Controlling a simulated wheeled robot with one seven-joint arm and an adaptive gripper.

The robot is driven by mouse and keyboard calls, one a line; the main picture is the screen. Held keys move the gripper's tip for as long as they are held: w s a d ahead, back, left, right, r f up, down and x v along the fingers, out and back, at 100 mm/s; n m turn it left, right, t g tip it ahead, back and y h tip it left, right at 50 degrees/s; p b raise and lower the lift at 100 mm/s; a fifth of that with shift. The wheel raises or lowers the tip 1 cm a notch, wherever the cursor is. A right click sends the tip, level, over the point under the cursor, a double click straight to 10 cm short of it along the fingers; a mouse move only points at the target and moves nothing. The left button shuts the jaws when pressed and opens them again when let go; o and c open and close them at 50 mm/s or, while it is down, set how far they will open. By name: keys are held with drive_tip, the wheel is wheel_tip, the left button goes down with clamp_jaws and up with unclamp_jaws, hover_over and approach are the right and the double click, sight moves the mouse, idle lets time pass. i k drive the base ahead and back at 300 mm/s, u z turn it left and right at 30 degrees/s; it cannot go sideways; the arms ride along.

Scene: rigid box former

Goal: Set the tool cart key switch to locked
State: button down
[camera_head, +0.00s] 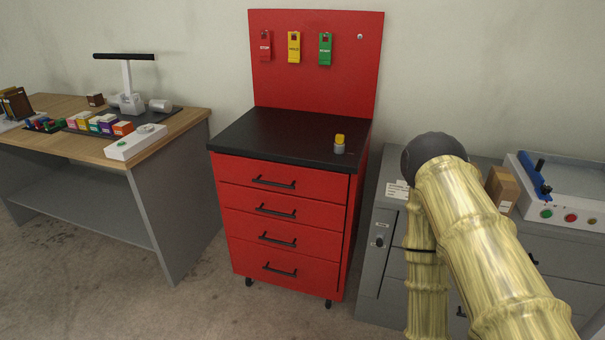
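The red tool cart (300,222) stands in the middle, with a black top and a column of drawers, all shut. A small grey cylinder with a yellow upper part (340,144) sits on the cart top near its front right corner. It may be the key switch, but it is too small to tell which way it is set. My arm, in a yellowish sleeve with a dark rounded joint, rises at the right, apart from the cart in the picture. My gripper is not in view.
A red back panel (340,80) holds red, yellow and green tags. A wooden workbench (178,122) with small boxes stands at the left. A grey cabinet (368,290) with a small lock-like fitting (380,241) stands at the right, partly behind my arm. The cart's black top is mostly clear.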

sight(338, 149)
drive_tip(key=u, duration=0.5)
drive_tip(key=i, duration=1)
drive_tip(key=z, duration=0.55)
